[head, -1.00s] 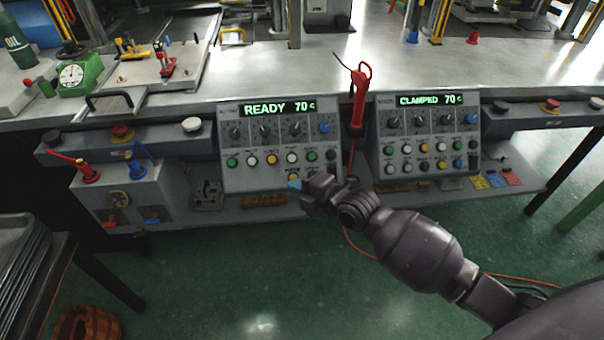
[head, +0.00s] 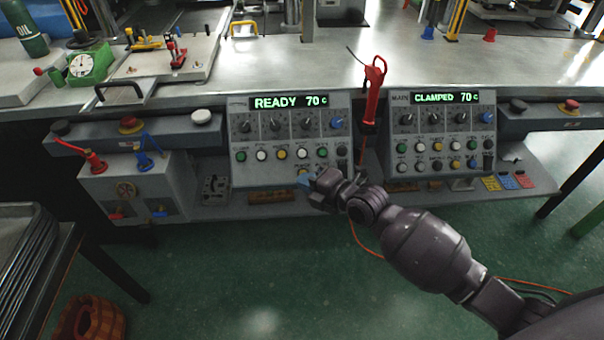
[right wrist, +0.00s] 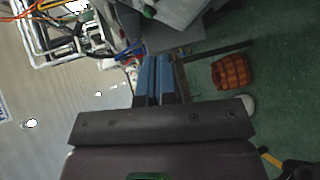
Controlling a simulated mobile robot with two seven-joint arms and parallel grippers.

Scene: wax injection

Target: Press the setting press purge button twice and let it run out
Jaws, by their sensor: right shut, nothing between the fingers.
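The left control panel (head: 288,140) has a lit display (head: 290,102) reading READY 70 C. The right control panel (head: 440,140) has one reading CLAMPED 70 C. The shut blue fingers also show in the right wrist view (right wrist: 153,80). My left gripper is not in view.
A red tool (head: 371,95) on a cord stands between the panels. A grey box with red and blue levers (head: 140,185) is left of the left panel. Metal trays (head: 28,245) and an orange basket (head: 90,318) are at the lower left. Green floor lies in front.

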